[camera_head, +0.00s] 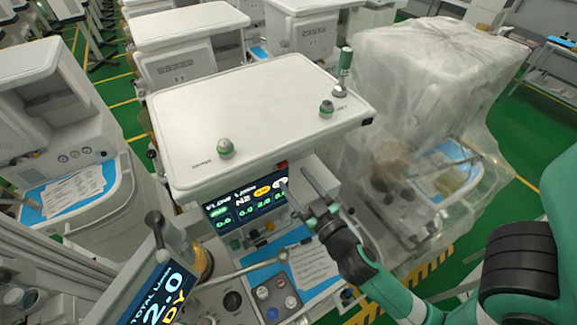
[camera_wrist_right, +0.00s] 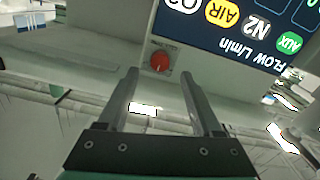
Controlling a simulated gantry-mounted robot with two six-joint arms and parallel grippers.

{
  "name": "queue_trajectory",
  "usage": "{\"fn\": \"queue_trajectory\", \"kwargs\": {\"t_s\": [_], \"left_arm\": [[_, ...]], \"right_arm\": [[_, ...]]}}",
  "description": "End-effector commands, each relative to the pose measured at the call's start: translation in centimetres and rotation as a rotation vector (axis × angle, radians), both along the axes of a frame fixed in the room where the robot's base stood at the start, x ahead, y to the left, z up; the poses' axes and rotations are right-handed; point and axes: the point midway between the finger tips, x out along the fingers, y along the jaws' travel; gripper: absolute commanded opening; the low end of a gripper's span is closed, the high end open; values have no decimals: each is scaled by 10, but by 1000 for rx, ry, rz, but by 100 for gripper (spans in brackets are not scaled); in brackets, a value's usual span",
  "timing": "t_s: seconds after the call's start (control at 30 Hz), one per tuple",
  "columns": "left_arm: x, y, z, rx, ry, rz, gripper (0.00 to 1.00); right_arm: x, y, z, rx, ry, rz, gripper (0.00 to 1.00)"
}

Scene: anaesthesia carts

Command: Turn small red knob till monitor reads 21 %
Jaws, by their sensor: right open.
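The small red knob (camera_wrist_right: 160,61) sits on a pale panel beside the flow monitor in the right wrist view. In the head view, a bit of red (camera_head: 282,164) shows at the front edge of the cart top. The flow monitor (camera_head: 243,203) is lit and labelled FLOW L/min, with N2 and AIR columns; it also shows in the right wrist view (camera_wrist_right: 240,28). I can make out no percent reading. My right gripper (camera_head: 293,175) is open, its fingers pointing at the panel. In the right wrist view, the knob appears between and just beyond the fingertips (camera_wrist_right: 158,75). My left gripper is not visible.
The white cart top (camera_head: 250,105) carries green-based knobs and a tall post (camera_head: 344,70). A second screen (camera_head: 160,292) reads 2.0 at lower left. A plastic-covered cart (camera_head: 430,80) stands at the right. Papers (camera_head: 312,262) and coloured knobs lie below the gripper.

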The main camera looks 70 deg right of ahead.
Motion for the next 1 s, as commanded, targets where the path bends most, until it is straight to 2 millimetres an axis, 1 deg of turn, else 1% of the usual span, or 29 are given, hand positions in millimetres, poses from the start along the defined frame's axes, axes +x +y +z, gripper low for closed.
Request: {"fn": "queue_trajectory", "kwargs": {"t_s": [0.03, 0.1, 0.2, 0.3, 0.53, 0.57, 0.6, 0.87, 0.9, 0.93, 1.0], "left_arm": [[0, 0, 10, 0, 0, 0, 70], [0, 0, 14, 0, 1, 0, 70], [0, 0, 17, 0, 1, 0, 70], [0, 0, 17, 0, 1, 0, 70], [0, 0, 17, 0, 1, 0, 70], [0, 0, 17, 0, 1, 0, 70], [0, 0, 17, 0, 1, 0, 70], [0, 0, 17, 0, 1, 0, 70], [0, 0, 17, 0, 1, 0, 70], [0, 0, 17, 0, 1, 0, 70], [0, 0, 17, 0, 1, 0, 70]], "right_arm": [[8, -8, 6, -1, -1, -5, 67], [18, -15, 4, 0, 0, -3, 67], [27, -22, 2, -1, 0, -1, 67], [31, -26, 1, -1, -1, 0, 67], [32, -26, 0, 0, 0, 1, 67], [32, -26, 0, 0, 0, 1, 65], [32, -26, 0, 0, 0, 1, 58], [32, -26, 0, 0, 0, 1, 11], [32, -26, 0, 0, 0, 1, 4], [32, -26, 0, 0, 0, 1, 0], [32, -26, 0, 0, 0, 0, 0]]}}
